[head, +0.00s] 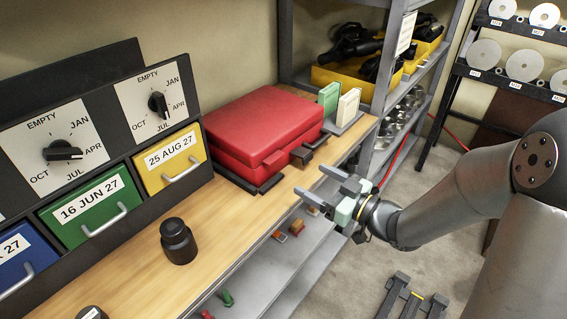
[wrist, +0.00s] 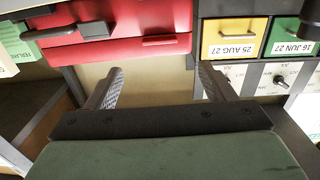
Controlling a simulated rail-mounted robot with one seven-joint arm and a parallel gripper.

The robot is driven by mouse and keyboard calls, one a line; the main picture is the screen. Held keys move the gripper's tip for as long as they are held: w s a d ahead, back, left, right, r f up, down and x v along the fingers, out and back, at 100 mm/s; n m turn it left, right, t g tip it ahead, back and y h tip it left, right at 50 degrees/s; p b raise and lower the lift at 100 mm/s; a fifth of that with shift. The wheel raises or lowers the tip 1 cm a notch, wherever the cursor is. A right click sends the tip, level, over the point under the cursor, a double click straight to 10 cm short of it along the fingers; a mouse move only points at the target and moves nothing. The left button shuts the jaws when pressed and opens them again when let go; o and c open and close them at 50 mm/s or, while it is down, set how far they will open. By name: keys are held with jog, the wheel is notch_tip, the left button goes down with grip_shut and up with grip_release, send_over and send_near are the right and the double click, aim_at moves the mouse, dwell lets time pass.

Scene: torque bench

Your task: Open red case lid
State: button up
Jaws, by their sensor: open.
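The red case (head: 263,128) lies on the wooden bench toward its far end, seated on a dark base. Its lid looks shut. A dark latch or handle piece (head: 303,155) sticks out at its front right. In the wrist view, the red case (wrist: 125,20) fills the top middle, with a red handle bar (wrist: 165,41) and a dark piece (wrist: 94,29) on its front. My gripper (head: 314,185) is just off the bench's front edge, in front of and apart from the case. Its two fingers are spread and empty, and they also show in the wrist view (wrist: 158,82).
A drawer cabinet with dials and a yellow drawer (head: 171,160) stands left of the case. A black cylinder (head: 178,241) is on the bench. Green and cream books (head: 345,105) stand behind the case at right. A grey shelf post (head: 392,60) rises beyond.

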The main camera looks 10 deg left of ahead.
aim_at(277, 160)
jog(key=x, duration=1)
jog(key=shift+w+a, duration=0.15)
jog(key=shift+a, duration=0.1)
